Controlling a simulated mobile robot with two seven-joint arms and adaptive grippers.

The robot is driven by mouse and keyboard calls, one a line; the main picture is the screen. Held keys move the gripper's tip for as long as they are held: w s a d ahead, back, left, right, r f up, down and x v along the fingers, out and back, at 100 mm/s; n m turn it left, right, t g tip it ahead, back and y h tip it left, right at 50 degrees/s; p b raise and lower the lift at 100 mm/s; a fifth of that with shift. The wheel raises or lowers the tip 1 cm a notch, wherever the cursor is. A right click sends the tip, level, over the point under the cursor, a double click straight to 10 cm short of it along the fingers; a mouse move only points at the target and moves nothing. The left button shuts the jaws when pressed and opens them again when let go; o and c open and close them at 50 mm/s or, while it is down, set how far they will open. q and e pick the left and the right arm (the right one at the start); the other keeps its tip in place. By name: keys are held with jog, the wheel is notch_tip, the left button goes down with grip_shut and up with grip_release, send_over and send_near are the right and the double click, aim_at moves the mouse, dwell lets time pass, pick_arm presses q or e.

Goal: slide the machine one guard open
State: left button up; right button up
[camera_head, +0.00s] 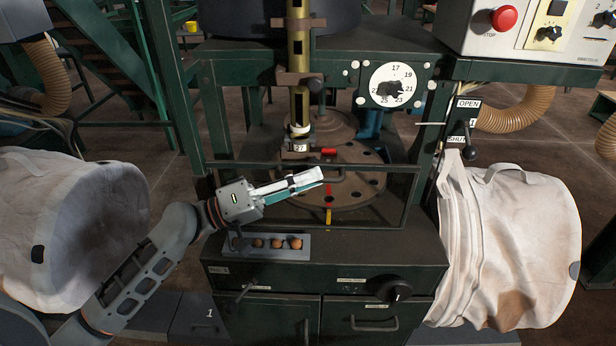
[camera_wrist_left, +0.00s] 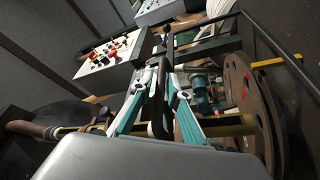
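The machine one guard (camera_head: 390,215) is a wide, dark-framed, see-through panel across the front of the machine, below the dial. A dark handle (camera_head: 336,172) sits near the middle of its top edge. My left gripper (camera_head: 320,176) reaches in from the left, its fingers lying across the guard front with the tips at the handle. In the left wrist view, a dark bar (camera_wrist_left: 159,105) fills the narrow gap between the fingers (camera_wrist_left: 164,80), and they look closed on it. My right gripper is in neither view.
A round brown plate with holes (camera_head: 350,190) lies behind the guard under a brass column (camera_head: 299,85). A tray of several brown pieces (camera_head: 265,252) sits in front. Pale bags hang left (camera_head: 85,220) and right (camera_head: 525,240). An OPEN/SHUT lever (camera_head: 468,152) stands at right.

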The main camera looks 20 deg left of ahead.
pick_arm(q)
jog(key=shift+w+d, duration=0.1)
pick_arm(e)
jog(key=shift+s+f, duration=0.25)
